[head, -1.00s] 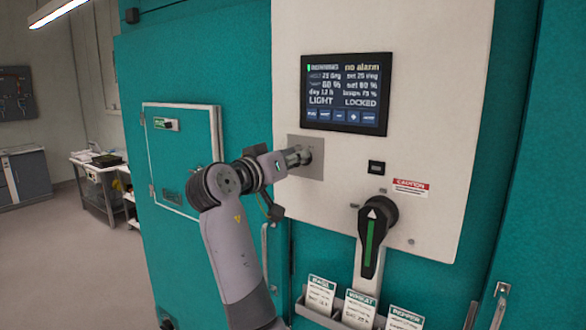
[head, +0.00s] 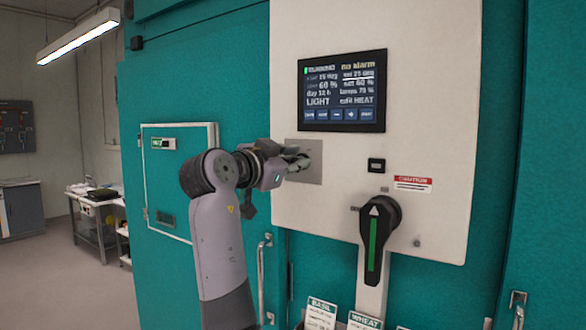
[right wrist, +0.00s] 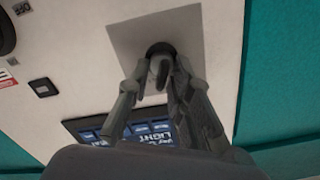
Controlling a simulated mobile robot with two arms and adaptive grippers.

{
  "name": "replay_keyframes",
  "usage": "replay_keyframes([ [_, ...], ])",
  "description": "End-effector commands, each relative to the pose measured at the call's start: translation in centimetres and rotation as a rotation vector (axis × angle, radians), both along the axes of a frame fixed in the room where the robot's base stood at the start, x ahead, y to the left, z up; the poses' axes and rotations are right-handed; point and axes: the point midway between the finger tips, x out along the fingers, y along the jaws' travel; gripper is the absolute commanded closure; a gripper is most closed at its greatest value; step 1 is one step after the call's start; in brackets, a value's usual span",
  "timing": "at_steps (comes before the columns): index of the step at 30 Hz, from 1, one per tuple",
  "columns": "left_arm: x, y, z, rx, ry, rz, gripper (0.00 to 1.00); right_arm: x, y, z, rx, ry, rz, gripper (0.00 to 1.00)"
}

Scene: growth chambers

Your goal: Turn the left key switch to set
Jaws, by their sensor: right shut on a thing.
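The key switch sits on a square grey metal plate (head: 316,174) on the white panel, left of and below the display (head: 342,90). My right gripper (head: 297,162) reaches it from the left and is shut on the key. In the right wrist view my gripper's fingers (right wrist: 160,80) close around the key at the dark round key switch (right wrist: 160,49). The fingers hide most of the key, so its exact angle cannot be told. The display's lower line reads "LIGHT" and "edit HEAT". My left gripper is not in view.
A large black rotary handle (head: 374,235) with a green stripe points upward, right of and below the plate. A small black square (head: 376,165) and a caution label (head: 412,184) are above it. Crop cards (head: 321,314) stand below. A small door (head: 180,180) is behind my arm.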

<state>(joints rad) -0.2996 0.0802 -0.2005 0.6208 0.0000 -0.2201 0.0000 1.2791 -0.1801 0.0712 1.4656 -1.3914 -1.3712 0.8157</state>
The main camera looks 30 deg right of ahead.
Motion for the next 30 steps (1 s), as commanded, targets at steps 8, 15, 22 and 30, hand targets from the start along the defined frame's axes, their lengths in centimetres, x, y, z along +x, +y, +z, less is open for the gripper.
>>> replay_keyframes([
  [8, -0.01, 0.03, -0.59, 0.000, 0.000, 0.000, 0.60, -0.02, -0.08, 0.03, 0.028, -0.071, 0.001, 1.00],
  [15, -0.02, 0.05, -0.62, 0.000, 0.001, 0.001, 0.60, -0.03, -0.09, 0.09, 0.032, -0.081, 0.002, 1.00],
  [22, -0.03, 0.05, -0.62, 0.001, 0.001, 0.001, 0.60, -0.03, -0.08, 0.12, 0.031, -0.081, 0.001, 1.00],
  [30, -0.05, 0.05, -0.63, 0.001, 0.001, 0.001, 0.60, -0.04, -0.05, 0.05, 0.031, -0.079, 0.001, 0.74],
])
